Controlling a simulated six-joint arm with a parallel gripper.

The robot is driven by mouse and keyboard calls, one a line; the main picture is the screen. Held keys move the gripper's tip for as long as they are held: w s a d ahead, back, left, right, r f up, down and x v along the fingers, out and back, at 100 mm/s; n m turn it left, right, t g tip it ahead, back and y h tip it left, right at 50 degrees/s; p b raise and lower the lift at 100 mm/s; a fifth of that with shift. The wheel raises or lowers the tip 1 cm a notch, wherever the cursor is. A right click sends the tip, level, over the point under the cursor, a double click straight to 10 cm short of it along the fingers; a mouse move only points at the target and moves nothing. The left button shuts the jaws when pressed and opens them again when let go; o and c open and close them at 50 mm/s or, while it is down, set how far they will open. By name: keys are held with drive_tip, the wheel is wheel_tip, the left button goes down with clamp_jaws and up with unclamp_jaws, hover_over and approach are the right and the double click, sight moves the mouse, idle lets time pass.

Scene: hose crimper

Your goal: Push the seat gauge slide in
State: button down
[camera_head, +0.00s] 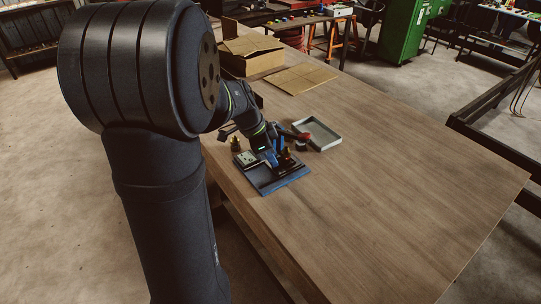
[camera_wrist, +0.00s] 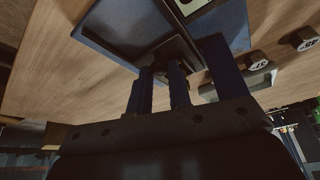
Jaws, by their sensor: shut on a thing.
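The crimper's base plate (camera_head: 283,181) lies on the workbench in the head view, with a pale block (camera_head: 246,158) at its left. My gripper (camera_head: 272,155) reaches down over the plate; its dark fingers (camera_wrist: 175,82) also show in the wrist view. They are shut on a small dark part (camera_wrist: 160,70), apparently the seat gauge slide, beside a dark blue plate (camera_wrist: 125,28). The part is in shadow and mostly hidden by the fingers, so how far in it sits cannot be told. A red handle (camera_head: 299,133) shows just behind the gripper.
A grey tray (camera_head: 334,144) stands behind the crimper. An open cardboard box (camera_head: 252,62) and a flat cardboard piece (camera_head: 300,79) lie farther back. Two dark labelled pieces (camera_wrist: 258,61) (camera_wrist: 304,40) stand at the right in the wrist view. The bench's right side is clear.

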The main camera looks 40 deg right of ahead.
drive_tip(key=shift+d, duration=0.6)
drive_tip(key=c, duration=1.3)
unclamp_jaws()
drive_tip(key=shift+d, duration=0.1)
drive_tip(key=shift+c, duration=0.2)
drive_tip(key=shift+r, duration=0.1)
drive_tip(key=v, duration=1.7)
drive_tip(key=shift+r, duration=0.1)
drive_tip(key=x, duration=1.1)
drive_tip(key=shift+f, duration=0.25)
